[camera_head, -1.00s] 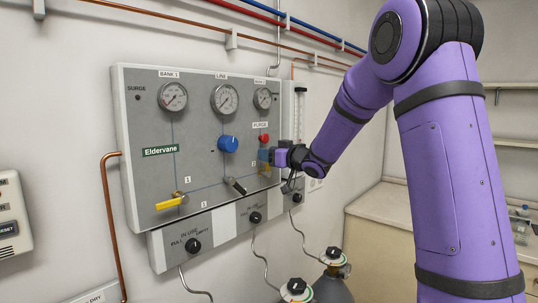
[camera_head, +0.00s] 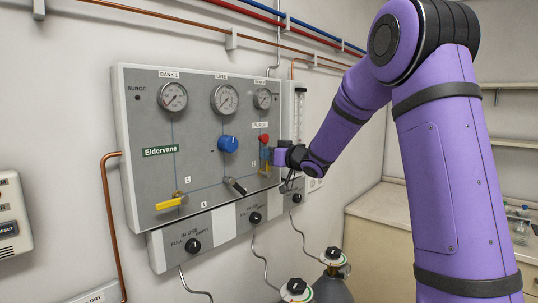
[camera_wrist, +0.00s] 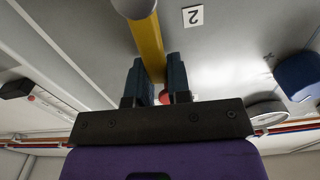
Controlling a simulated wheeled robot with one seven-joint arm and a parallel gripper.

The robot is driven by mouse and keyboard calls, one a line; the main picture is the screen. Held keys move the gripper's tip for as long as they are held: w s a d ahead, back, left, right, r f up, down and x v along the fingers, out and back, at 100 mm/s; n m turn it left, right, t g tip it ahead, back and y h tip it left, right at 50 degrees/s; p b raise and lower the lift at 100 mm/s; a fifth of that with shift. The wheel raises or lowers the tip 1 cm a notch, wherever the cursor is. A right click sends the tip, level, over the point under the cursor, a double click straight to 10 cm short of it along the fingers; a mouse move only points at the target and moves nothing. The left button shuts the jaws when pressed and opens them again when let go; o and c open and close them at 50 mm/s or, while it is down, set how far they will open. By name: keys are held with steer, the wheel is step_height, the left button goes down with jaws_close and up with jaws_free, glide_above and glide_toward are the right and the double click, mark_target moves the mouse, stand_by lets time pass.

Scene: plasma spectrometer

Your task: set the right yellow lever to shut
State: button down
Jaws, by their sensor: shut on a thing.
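The right yellow lever shows in the wrist view (camera_wrist: 147,45), running from its round grey pivot cap to between my fingers. My gripper (camera_wrist: 160,80) is shut on it, one dark finger on each side. In the head view my gripper (camera_head: 265,155) is at the right part of the grey panel, just below the red purge knob (camera_head: 263,138). It hides most of the lever there. The lever appears to stand about upright, its pivot below and its free end toward the red knob.
The grey panel (camera_head: 140,120) also carries a left yellow lever (camera_head: 171,203) lying roughly level, a black lever (camera_head: 235,187), a blue knob (camera_head: 228,144) and several gauges. Gas cylinders (camera_head: 331,287) stand below. A counter (camera_head: 390,205) lies to the right.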

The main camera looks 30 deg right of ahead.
mark_target(274, 168)
steer(key=shift+w+d+f+m, duration=0.4)
steer(key=shift+d+f+m, duration=0.7)
steer(key=shift+m, duration=1.8)
steer(key=shift+w+d+f+m, duration=0.45)
steer(key=shift+d+f+m, duration=0.6)
steer(key=shift+m, duration=1.85)
steer(key=shift+w+d+f+m, duration=0.4)
steer(key=shift+d+f+m, duration=0.7)
steer(key=shift+m, duration=1.8)
steer(key=shift+a+f, duration=0.2)
steer(key=c, duration=1.1)
jaws_free()
steer(key=shift+o, duration=0.2)
steer(key=shift+s, duration=0.1)
steer(key=v, duration=1)
steer(key=shift+s+d, duration=0.2)
steer(key=shift+s, duration=0.1)
